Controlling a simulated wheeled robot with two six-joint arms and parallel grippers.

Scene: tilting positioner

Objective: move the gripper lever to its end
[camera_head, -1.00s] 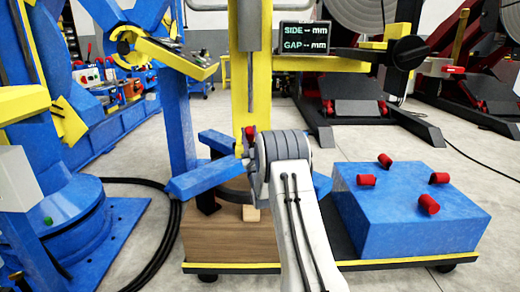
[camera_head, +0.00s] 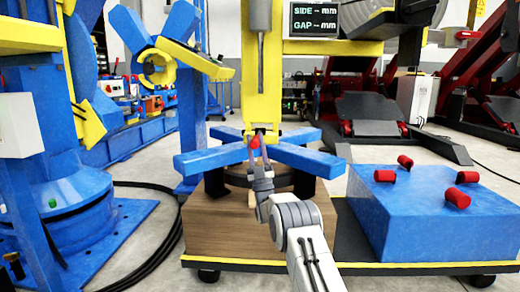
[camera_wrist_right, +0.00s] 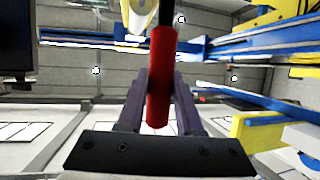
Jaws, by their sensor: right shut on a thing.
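The lever has a red grip (camera_head: 254,142) at the foot of the yellow upright, above the blue cross-shaped arms (camera_head: 221,154). My right gripper (camera_head: 257,160) reaches up to it from below. In the right wrist view the red grip (camera_wrist_right: 160,75) stands nearly upright between the two dark fingers of my right gripper (camera_wrist_right: 158,100), which is shut on it. A dark rod continues from the grip's upper end. The lever's pivot is hidden. My left gripper is not in view.
A wooden block (camera_head: 225,225) sits under the blue arms on a yellow-edged cart. A blue box (camera_head: 425,225) with red pegs stands at the right. A black display (camera_head: 315,19) reads SIDE and GAP with dashes. Black cables (camera_head: 150,265) lie on the floor at left.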

